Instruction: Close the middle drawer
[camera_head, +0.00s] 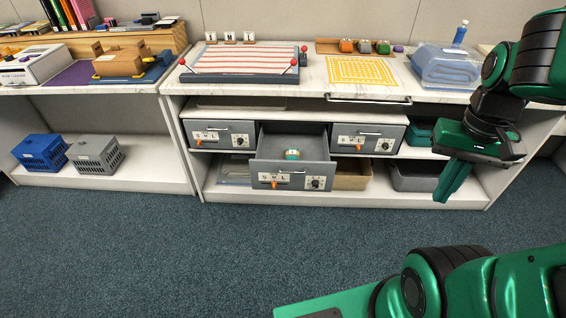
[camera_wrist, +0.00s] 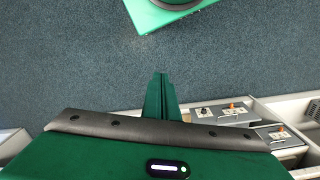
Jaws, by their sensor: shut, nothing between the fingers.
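The middle drawer (camera_head: 291,177) is grey and stands pulled out of the low shelf unit, between two drawers that sit further back. Its front bears a handle, letter labels, an orange knob and a dial. A small round object (camera_head: 292,154) in teal, white and orange lies inside it. My gripper (camera_head: 446,199) is shut and empty, pointing down in front of the shelf's right part, to the right of the middle drawer and apart from it. In the wrist view the closed fingers (camera_wrist: 160,78) show above the floor, with grey drawer fronts at the lower right.
The left drawer (camera_head: 219,134) and right drawer (camera_head: 362,138) flank the middle one. A bar handle (camera_head: 368,100) juts from the counter edge above. Bins, including a grey one (camera_head: 415,177), stand on the lower shelf. The carpet (camera_head: 150,255) in front is clear apart from my own parts.

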